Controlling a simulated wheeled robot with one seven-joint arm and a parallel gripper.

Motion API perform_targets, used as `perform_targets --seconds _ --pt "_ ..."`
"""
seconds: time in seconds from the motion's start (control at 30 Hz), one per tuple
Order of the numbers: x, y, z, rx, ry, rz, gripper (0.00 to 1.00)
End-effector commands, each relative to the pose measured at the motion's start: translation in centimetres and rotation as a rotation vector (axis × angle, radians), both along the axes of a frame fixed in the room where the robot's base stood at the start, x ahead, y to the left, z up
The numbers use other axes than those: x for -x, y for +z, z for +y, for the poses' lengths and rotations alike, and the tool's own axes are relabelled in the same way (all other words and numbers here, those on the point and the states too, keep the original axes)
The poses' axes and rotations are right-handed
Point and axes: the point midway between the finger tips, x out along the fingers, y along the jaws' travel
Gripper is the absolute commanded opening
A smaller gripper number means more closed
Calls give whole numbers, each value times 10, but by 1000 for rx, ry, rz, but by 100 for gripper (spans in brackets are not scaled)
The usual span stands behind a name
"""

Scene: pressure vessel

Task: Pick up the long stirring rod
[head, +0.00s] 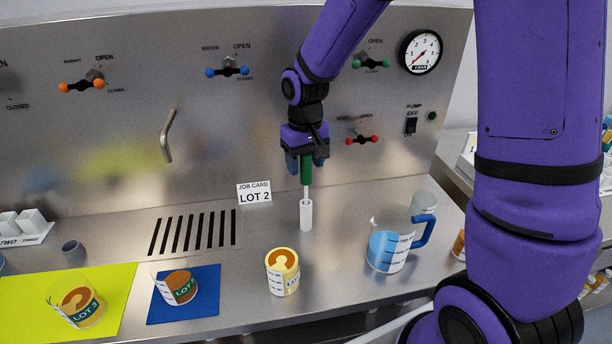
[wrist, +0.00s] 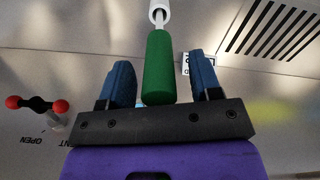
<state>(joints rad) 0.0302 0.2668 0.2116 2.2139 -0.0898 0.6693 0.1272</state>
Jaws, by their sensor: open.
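The long stirring rod has a green handle (head: 306,169) and a thin pale shaft (head: 306,192). It stands upright in a white cylindrical holder (head: 306,215) on the steel counter. My gripper (head: 306,162) is above the holder, pointing down, with its blue fingers on either side of the green handle. In the wrist view the green handle (wrist: 159,68) lies between the two open fingers (wrist: 163,85), with a visible gap on each side. The holder's top (wrist: 159,12) shows at the upper edge of the wrist view.
A blue-handled jug (head: 388,250) stands right of the holder, with a clear cup (head: 424,205) behind it. A yellow LOT beaker (head: 282,272) stands in front. The LOT 2 job card (head: 254,193) is left of the holder. Valve handles (head: 361,139) and a gauge (head: 420,52) are on the back panel.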

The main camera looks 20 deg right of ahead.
Motion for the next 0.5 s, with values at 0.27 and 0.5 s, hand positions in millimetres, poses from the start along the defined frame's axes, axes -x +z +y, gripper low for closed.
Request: perform_targets --seconds 0.27,0.5 --pt "0 -3 0 0 0 -1 58" --pt "0 -3 0 0 0 -1 4"
